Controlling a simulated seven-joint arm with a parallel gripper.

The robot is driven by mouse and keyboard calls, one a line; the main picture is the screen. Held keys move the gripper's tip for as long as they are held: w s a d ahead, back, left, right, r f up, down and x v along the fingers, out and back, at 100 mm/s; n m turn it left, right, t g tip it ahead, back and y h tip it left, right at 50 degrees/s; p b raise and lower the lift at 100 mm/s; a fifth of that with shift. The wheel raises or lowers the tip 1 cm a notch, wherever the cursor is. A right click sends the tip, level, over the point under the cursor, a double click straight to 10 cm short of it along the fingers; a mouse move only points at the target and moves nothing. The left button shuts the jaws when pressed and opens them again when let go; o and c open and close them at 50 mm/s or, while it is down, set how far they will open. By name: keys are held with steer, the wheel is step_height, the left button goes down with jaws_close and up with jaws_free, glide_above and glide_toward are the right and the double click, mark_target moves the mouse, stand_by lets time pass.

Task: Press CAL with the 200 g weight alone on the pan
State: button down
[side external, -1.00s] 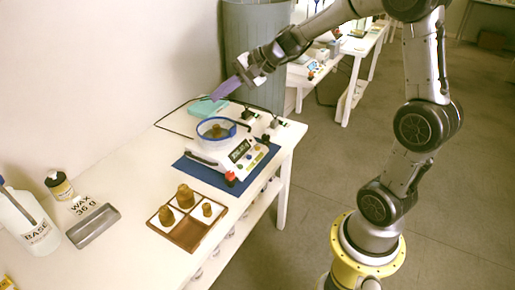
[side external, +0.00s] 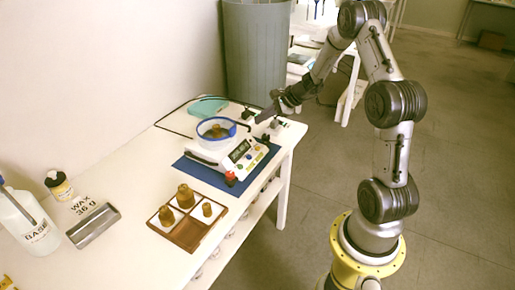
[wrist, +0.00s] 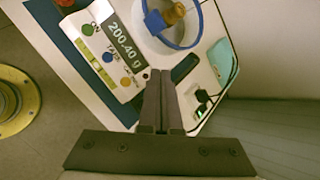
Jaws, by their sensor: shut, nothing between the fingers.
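The white scale (side external: 225,165) stands on a blue mat (side external: 192,172). Its display (wrist: 123,43) seems to read 200.40 g in the wrist view. My gripper (wrist: 160,73) is shut and empty, beyond the scale's back right corner in the side view (side external: 259,119).
A wooden tray (side external: 188,236) in front of the scale holds three brass weights and an empty compartment. A red knob (side external: 230,178) stands at the scale's front corner. A teal item (side external: 208,106) and small black-topped things lie behind. Bottles stand at left.

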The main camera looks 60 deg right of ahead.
steer(key=shift+f, duration=4.35)
steer(key=shift+f, duration=0.15)
steer(key=shift+f, duration=0.3)
steer(key=shift+f, duration=0.35)
steer(key=shift+r, duration=0.8)
steer(key=shift+r, duration=2.5)
